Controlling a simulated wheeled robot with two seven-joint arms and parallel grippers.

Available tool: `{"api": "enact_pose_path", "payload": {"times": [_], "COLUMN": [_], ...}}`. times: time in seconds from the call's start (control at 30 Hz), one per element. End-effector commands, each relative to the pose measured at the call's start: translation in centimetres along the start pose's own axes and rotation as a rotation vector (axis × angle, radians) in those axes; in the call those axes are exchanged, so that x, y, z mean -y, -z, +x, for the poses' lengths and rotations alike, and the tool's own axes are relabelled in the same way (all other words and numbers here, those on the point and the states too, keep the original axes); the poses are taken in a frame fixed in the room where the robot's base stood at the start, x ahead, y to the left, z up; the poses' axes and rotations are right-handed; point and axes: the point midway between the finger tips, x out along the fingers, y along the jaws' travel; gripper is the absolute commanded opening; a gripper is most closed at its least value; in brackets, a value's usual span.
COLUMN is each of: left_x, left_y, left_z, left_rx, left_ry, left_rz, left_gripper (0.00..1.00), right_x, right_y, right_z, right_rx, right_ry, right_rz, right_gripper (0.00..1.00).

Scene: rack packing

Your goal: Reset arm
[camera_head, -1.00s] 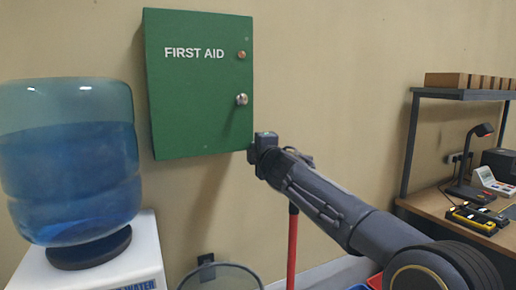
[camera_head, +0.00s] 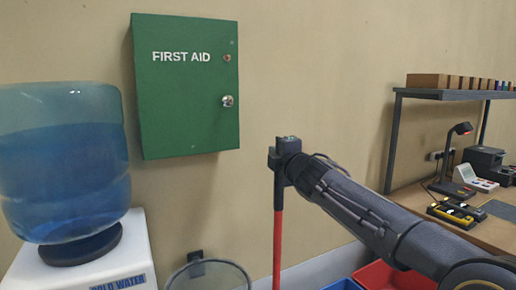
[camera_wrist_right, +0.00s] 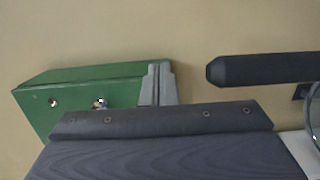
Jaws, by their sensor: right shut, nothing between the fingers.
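My right arm comes in from the lower right in the head view. Its gripper (camera_head: 281,160) is out in front of the wall, to the right of the green first aid cabinet (camera_head: 185,85) and clear of it in the picture. In the right wrist view the grey fingers (camera_wrist_right: 158,84) are together with nothing between them, overlapping the edge of the green cabinet (camera_wrist_right: 75,90) behind. The cabinet door is shut, with a silver knob (camera_head: 227,101) on its right side. My left gripper is not in view.
A red pole (camera_head: 277,250) stands below the gripper; its black end (camera_wrist_right: 260,68) shows in the wrist view. A water cooler (camera_head: 65,165) stands left. Red (camera_head: 390,277) and blue bins and a workbench (camera_head: 405,200) are right.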

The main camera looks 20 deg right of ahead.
Motion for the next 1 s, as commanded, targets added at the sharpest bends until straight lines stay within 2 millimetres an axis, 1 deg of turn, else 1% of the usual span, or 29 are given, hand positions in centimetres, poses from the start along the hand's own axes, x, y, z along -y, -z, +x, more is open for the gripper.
{"api": "enact_pose_path", "payload": {"times": [0.03, 0.1, 0.2, 0.43, 0.47, 0.57, 0.67, 0.7, 0.77, 0.8, 0.87, 0.9, 0.97, 1.0], "left_x": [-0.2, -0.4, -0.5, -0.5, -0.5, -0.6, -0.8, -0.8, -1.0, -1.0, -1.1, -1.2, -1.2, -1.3], "left_y": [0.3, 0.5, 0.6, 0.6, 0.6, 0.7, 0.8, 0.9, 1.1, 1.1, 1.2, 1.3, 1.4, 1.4], "left_z": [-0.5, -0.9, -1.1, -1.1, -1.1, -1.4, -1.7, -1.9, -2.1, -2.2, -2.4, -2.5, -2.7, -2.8], "left_rx": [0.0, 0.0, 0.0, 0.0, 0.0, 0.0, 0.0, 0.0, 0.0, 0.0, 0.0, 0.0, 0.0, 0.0], "left_ry": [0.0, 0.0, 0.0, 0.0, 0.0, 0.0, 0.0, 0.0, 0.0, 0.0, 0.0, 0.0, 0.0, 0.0], "left_rz": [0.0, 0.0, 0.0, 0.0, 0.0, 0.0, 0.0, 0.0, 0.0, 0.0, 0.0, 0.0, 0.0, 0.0], "left_gripper": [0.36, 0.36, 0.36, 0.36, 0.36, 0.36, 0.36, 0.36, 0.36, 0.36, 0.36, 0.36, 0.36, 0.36], "right_x": [-0.3, -0.2, -0.1, 0.2, 0.3, 1.6, 4.9, 6.7, 9.6, 11.6, 14.5, 16.3, 18.9, 20.4], "right_y": [-0.8, -1.4, -2.0, -2.4, -2.5, -3.3, -4.0, -3.9, -3.3, -2.7, -1.4, -0.3, 1.4, 2.6], "right_z": [-0.5, -1.0, -1.4, -1.8, -2.0, -4.0, -8.1, -10.1, -13.6, -15.9, -19.3, -21.6, -25.0, -27.1], "right_rx": [0.003, 0.002, 0.001, 0.002, 0.006, 0.042, 0.109, 0.142, 0.195, 0.232, 0.287, 0.323, 0.382, 0.42], "right_ry": [0.001, 0.003, 0.001, 0.006, 0.011, 0.066, 0.181, 0.24, 0.337, 0.405, 0.505, 0.571, 0.67, 0.732], "right_rz": [0.001, 0.002, 0.0, 0.009, 0.025, 0.165, 0.427, 0.55, 0.736, 0.852, 1.01, 1.105, 1.237, 1.316], "right_gripper": [0.0, 0.0, 0.0, 0.0, 0.0, 0.0, 0.0, 0.0, 0.0, 0.0, 0.0, 0.0, 0.0, 0.0]}}
